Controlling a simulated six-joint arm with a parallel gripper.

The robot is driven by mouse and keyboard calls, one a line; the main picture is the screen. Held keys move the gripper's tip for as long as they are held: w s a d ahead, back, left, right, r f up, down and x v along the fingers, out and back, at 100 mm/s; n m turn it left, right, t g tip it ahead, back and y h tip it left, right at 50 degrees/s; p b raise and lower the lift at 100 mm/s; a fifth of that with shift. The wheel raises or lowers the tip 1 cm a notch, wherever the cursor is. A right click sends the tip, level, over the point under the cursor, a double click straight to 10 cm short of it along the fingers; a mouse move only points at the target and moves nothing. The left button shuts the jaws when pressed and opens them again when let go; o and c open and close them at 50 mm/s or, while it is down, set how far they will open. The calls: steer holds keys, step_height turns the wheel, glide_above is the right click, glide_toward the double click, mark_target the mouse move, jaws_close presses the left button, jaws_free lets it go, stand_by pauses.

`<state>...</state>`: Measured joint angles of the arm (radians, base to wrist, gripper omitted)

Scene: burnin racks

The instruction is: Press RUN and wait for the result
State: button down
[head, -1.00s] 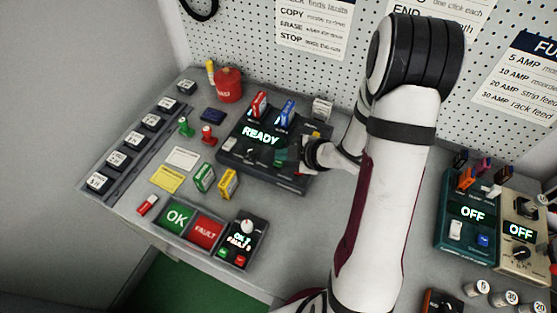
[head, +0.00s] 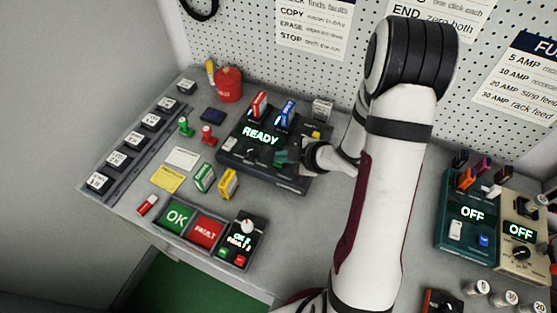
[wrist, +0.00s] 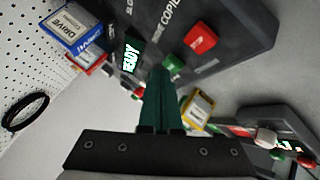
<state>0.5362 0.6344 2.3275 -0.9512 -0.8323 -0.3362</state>
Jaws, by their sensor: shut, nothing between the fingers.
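The dark copier unit (head: 235,160) stands on the bench with READY lit on its display (head: 261,136); the display also shows in the wrist view (wrist: 131,55). A green button (wrist: 174,62) and a red button (wrist: 200,38) sit on its top face in the wrist view. A red drive and a blue drive (head: 286,112) stand upright at its back. My gripper (head: 281,157) is over the right part of the unit. Its green fingers (wrist: 163,75) are shut and empty, with tips close beside the green button; I cannot tell whether they touch.
Green OK and red FAULT trays (head: 206,231) and a small counter box (head: 241,240) stand at the bench front. A red canister (head: 228,84), small cards and stamps lie around the unit. Two units reading OFF (head: 472,214) stand at right.

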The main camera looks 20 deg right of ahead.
mark_target(283, 167)
steer(key=shift+f, duration=0.45)
stand_by(0.5)
steer(key=shift+r, duration=0.9)
steer(key=shift+r, duration=2.5)
